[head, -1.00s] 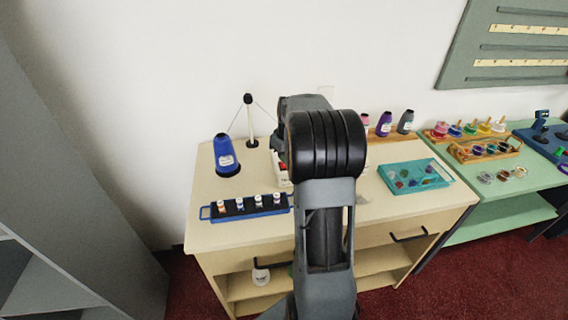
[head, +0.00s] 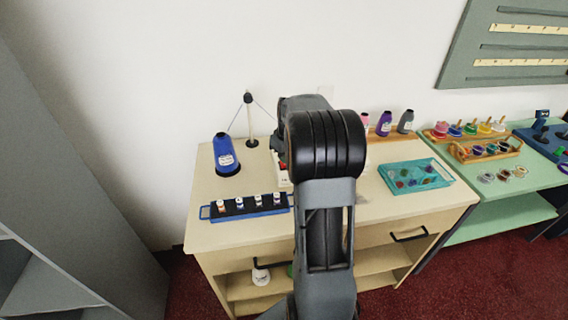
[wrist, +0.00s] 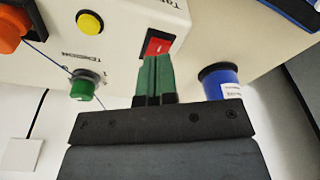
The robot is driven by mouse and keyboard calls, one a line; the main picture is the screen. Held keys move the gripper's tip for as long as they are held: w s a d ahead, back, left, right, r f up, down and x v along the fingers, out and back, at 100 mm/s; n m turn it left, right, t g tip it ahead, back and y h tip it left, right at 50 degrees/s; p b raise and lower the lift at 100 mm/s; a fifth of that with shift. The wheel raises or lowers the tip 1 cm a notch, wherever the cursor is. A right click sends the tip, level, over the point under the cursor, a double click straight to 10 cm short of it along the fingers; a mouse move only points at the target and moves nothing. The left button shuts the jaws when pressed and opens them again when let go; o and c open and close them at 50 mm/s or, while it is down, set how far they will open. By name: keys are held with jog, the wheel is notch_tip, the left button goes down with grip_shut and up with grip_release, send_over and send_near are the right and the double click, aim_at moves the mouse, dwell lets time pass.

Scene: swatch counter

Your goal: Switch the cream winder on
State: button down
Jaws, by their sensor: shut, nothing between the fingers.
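The cream winder (wrist: 120,35) fills the upper part of the wrist view. It has a red rocker switch (wrist: 158,43) in a dark frame, a yellow button (wrist: 90,22), an orange knob (wrist: 10,28) and a green tension knob (wrist: 84,86). My gripper (wrist: 155,58) is shut and empty, its green fingertips right at the red switch and covering its lower part. I cannot tell whether they touch it or which way the switch is tipped. In the head view my arm hides most of the winder; a small pale part (head: 284,181) shows beside it.
A blue thread cone (head: 225,155) stands left of the winder; a blue cone also shows in the wrist view (wrist: 221,82). A black-and-blue spool rack (head: 245,206) lies in front, a teal tray (head: 415,177) to the right. Bare tabletop (head: 370,215) lies between.

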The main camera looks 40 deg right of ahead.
jog(key=shift+f+b, duration=0.65)
jog(key=shift+f, duration=0.35)
dwell(0.4)
jog(key=shift+r+p, duration=2.75)
jog(key=shift+r, duration=0.85)
